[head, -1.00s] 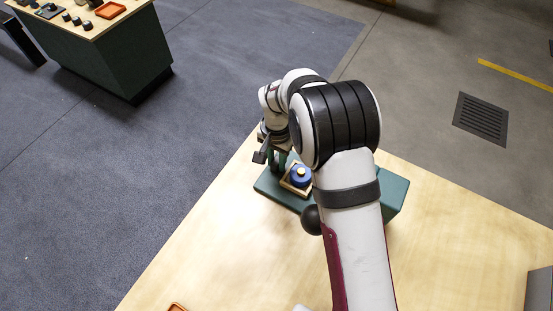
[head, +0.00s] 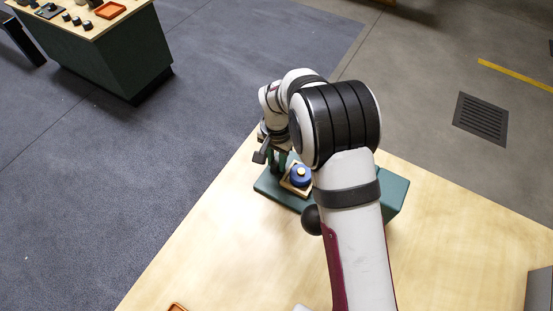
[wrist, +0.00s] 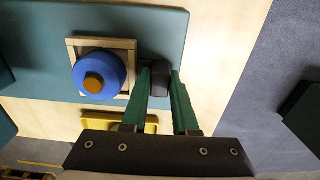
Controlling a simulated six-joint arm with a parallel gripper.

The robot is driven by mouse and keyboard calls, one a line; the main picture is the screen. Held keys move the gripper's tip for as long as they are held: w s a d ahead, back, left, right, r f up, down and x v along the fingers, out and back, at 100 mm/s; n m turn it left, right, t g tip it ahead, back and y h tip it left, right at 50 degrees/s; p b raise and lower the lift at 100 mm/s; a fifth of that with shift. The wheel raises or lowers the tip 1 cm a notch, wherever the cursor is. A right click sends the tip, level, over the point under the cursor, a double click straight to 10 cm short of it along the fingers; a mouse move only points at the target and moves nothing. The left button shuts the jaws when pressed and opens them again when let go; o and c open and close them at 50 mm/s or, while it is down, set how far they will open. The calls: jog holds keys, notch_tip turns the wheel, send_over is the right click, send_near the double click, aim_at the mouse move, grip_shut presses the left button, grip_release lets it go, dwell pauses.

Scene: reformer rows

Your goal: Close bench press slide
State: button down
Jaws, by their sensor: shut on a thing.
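The bench press has a teal base (head: 395,196), which also shows in the wrist view (wrist: 30,65). On it sits a square wooden tray (wrist: 128,48) holding a round blue piece (wrist: 112,62) with a brass-coloured hexagonal top. The tray and the blue piece (head: 300,177) also show in the head view. My gripper (wrist: 160,72) has its green fingers shut on a dark block (wrist: 159,84) just right of the tray in the wrist view. In the head view my gripper (head: 277,162) is beside the tray, and my arm hides part of the base.
The pale wooden bench top (head: 210,235) is mostly clear around the base. An orange tray (head: 178,307) shows at the bottom edge. A grey box (head: 538,291) stands at the right.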

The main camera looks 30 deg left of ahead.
aim_at(300, 172)
jog(key=d, duration=0.6)
jog(key=shift+d, duration=0.35)
jog(key=c, duration=1)
grip_release()
jog(key=shift+o, duration=0.2)
notch_tip(300, 172, up, 16)
jog(key=shift+c, duration=0.2)
